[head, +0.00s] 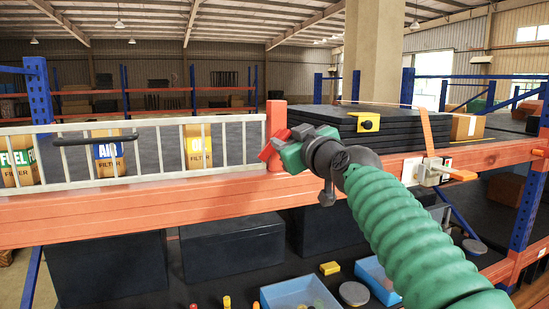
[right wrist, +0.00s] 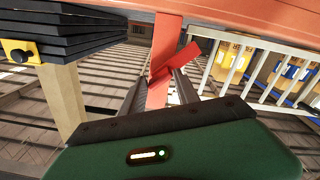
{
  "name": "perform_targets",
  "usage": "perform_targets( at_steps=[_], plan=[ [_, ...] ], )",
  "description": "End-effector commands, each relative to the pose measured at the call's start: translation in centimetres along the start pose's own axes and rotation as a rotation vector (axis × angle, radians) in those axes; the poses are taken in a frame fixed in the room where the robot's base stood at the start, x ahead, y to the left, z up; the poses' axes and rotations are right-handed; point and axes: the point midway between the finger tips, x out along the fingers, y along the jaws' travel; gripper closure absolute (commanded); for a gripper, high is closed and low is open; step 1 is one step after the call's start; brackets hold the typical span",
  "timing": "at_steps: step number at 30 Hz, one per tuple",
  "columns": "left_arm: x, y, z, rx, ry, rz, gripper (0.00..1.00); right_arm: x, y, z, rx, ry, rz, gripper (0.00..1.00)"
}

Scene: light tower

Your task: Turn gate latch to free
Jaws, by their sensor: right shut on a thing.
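The white barred gate (head: 150,152) stands along the front of the orange shelf beam, with a dark handle bar (head: 95,139) at its left. A red latch (head: 268,152) sits on the orange post (head: 276,118) at the gate's right end. My right gripper (head: 284,147) reaches the latch from the right and partly covers it. In the right wrist view the red latch (right wrist: 177,61) lies tilted across the post, and my right gripper (right wrist: 163,80) has its fingers closed on it. My left gripper is not in view.
Filter boxes marked FUEL (head: 18,168), AIR (head: 108,160) and OIL (head: 198,150) stand behind the gate. A stack of black panels (head: 385,122) lies right of the post. Blue bins (head: 300,294) and dark crates (head: 232,248) fill the lower shelf.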

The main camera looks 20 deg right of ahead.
Motion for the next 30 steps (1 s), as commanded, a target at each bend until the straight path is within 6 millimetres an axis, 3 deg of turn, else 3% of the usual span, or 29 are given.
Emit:
perform_targets(
  at_steps=[1, 12, 30],
  plan=[
    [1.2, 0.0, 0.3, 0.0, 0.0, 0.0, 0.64, 0.1, -0.8, 0.3, -0.039, 0.007, -0.014, 1.0],
    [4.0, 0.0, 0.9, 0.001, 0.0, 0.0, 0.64, 0.1, -0.7, 0.1, -0.394, 0.009, -0.013, 1.0],
    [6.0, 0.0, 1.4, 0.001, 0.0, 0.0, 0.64, 0.1, -0.7, -0.1, -0.946, 0.012, -0.014, 1.0]
  ],
)
